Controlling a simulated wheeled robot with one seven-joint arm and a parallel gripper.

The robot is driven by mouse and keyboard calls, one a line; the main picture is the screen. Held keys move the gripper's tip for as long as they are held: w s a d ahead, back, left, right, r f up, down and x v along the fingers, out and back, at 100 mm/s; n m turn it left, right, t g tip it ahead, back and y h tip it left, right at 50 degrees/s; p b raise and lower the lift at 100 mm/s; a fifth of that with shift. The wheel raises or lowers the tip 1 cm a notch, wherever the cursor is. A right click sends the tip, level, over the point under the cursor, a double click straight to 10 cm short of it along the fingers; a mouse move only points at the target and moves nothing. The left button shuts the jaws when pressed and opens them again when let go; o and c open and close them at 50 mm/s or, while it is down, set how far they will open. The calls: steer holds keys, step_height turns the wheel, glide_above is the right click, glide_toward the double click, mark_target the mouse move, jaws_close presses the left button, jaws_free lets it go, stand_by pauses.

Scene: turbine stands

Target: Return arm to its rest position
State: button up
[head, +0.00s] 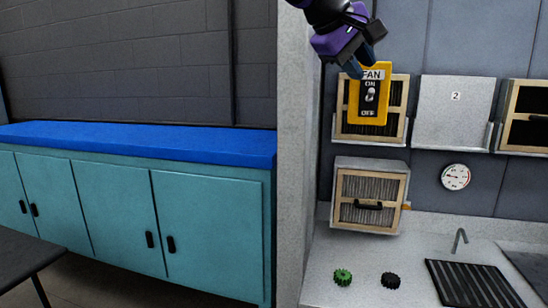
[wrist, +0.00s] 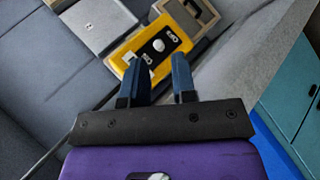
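My gripper (head: 366,58) is at the upper middle of the head view, at the top edge of a yellow fan switch panel (head: 384,95). In the wrist view my gripper (wrist: 157,62) has two blue fingers standing apart with nothing held between them. The yellow panel (wrist: 133,53) lies just beyond the fingertips there; I cannot tell whether they touch it. The panel is marked FAN, ON and OFF and has a pale toggle in its middle.
A filter box (head: 342,130) is behind the panel, beside a grey box (head: 455,110) marked 2. Another filter box (head: 370,190) stands on the counter. Green (head: 343,277) and black (head: 390,280) knobs, a gauge (head: 456,177) and a blue-topped cabinet (head: 130,143) are around.

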steer(key=s+d+f+m+y, duration=0.2)
steer(key=s+d+f+y, duration=0.2)
steer(key=s+f, duration=0.7)
steer(key=s+d+f+m+y, duration=0.2)
steer(key=s+d+f+y, duration=0.2)
steer(key=s+d+f, duration=0.4)
steer(key=s+f, duration=0.2)
steer(key=s, duration=0.2)
steer(key=shift+s+d+f, duration=0.15)
steer(key=shift+s+f, duration=0.05)
steer(key=shift+f, duration=0.2)
